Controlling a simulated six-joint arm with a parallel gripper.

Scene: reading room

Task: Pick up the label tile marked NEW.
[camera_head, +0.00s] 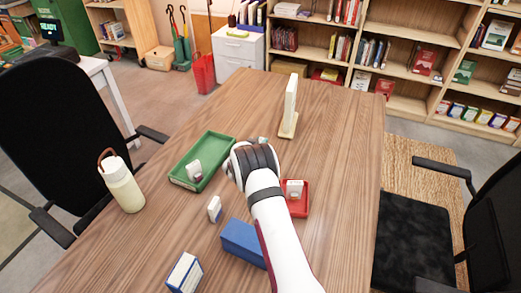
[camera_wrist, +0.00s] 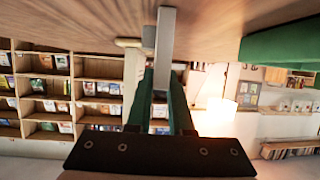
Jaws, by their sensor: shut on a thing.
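In the wrist view my gripper (camera_wrist: 163,85) has its two green fingers closed on a pale grey label tile (camera_wrist: 165,35), seen edge-on against the wooden table. Its marking does not show, so I cannot tell whether it reads NEW. In the head view my arm hides the fingers. Other small white tiles show there: one in the green tray (camera_head: 193,170), one standing on the bare table (camera_head: 215,209), and one in the red tray (camera_head: 294,187). Their markings are too small to read.
The green tray (camera_head: 219,142) lies left of my arm, the red tray (camera_head: 304,207) right. A blue box (camera_head: 243,242), a blue-and-white box (camera_head: 184,272), a cream bottle (camera_head: 124,188) and an upright white board (camera_head: 290,103) stand on the table. The table's right side is clear.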

